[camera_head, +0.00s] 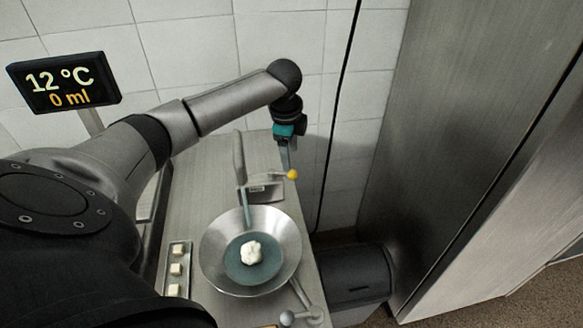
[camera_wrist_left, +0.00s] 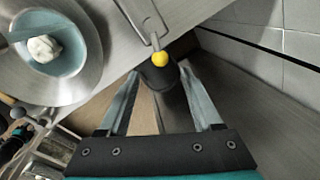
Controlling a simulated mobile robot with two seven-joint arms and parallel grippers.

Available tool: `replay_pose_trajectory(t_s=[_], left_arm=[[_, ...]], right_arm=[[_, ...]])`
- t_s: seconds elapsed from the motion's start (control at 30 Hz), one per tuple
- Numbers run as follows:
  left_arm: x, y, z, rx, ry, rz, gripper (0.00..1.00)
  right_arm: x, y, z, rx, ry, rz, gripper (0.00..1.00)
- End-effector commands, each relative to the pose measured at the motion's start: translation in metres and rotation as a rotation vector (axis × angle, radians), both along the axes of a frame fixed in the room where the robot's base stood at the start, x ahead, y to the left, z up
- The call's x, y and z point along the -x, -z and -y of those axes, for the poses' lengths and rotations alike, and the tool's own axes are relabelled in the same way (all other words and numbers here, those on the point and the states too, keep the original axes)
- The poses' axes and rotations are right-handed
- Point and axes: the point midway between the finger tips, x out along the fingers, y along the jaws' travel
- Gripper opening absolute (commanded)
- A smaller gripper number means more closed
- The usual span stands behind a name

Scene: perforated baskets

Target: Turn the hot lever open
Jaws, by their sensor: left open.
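A thin metal lever with a yellow ball knob (camera_head: 292,174) sticks out to the right of the tap (camera_head: 240,160) behind the steel basin. No hot mark is readable on it. The knob also shows in the left wrist view (camera_wrist_left: 160,59), in line with the gap between the fingers and near their tips. My left gripper (camera_head: 287,158) is open, pointing down at the knob from above; its fingers (camera_wrist_left: 159,72) stand apart with nothing clamped. Whether a finger touches the knob cannot be told.
A grey-knobbed lever (camera_head: 287,318) is at the front. A tray (camera_head: 188,256) of pale cubes lies left. A display (camera_head: 64,82) reads 12 °C, 0 ml. A tiled wall stands close behind.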

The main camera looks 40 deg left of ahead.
Motion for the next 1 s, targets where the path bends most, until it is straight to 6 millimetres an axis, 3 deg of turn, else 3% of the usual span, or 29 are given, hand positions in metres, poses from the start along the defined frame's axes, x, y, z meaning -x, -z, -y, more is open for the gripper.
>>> replay_pose_trajectory(t_s=[0.2, 0.4, 0.8, 1.0], left_arm=[[-0.008, 0.046, -0.003, 0.001, -0.001, -0.002, 0.66], [-0.012, 0.067, -0.005, 0.000, 0.000, 0.001, 0.66], [-0.013, 0.073, -0.006, -0.001, 0.001, 0.002, 0.66], [-0.013, 0.073, -0.006, -0.001, 0.001, 0.002, 0.44]], right_arm=[[0.000, 0.008, 0.000, 0.000, 0.000, 0.000, 0.50], [0.000, 0.012, 0.000, 0.000, 0.000, 0.000, 0.50], [0.000, 0.012, 0.000, 0.000, 0.000, 0.000, 0.50], [0.000, 0.012, 0.000, 0.000, 0.000, 0.000, 0.50]])
